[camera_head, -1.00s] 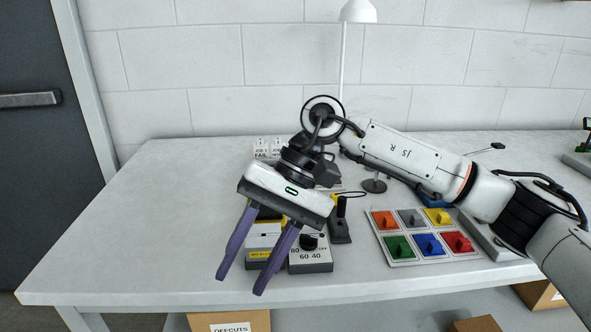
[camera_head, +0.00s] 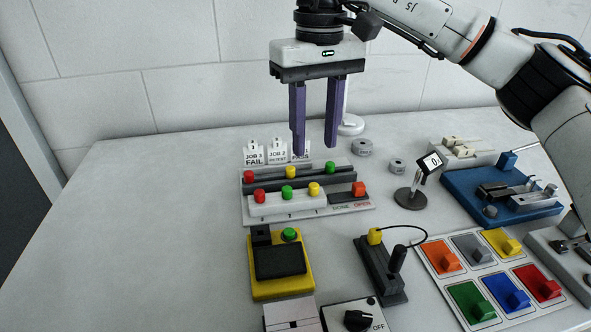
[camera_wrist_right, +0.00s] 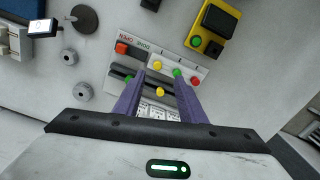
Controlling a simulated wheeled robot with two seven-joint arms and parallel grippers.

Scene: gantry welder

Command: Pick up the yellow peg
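A low grey rack (camera_head: 240,212) on the table holds two rows of round-topped pegs. The back row has a red peg (camera_head: 249,176), a yellow peg (camera_head: 291,172) and a green peg (camera_head: 330,167). The front row has a red peg (camera_head: 260,196), a green peg (camera_head: 287,192) and another yellow peg (camera_head: 314,188). My right gripper (camera_head: 315,151) is open and empty, fingers pointing down above the back of the rack. In the right wrist view, the back-row yellow peg (camera_wrist_right: 159,92) shows between the purple fingers (camera_wrist_right: 160,77). My left gripper is not in view.
Job cards (camera_head: 277,152) stand behind the rack. An orange block (camera_head: 359,188) sits at its right end. A yellow box with a dark screen (camera_head: 280,288) is in front. A small display on a stand (camera_head: 430,163) is to the right. The table's left side is clear.

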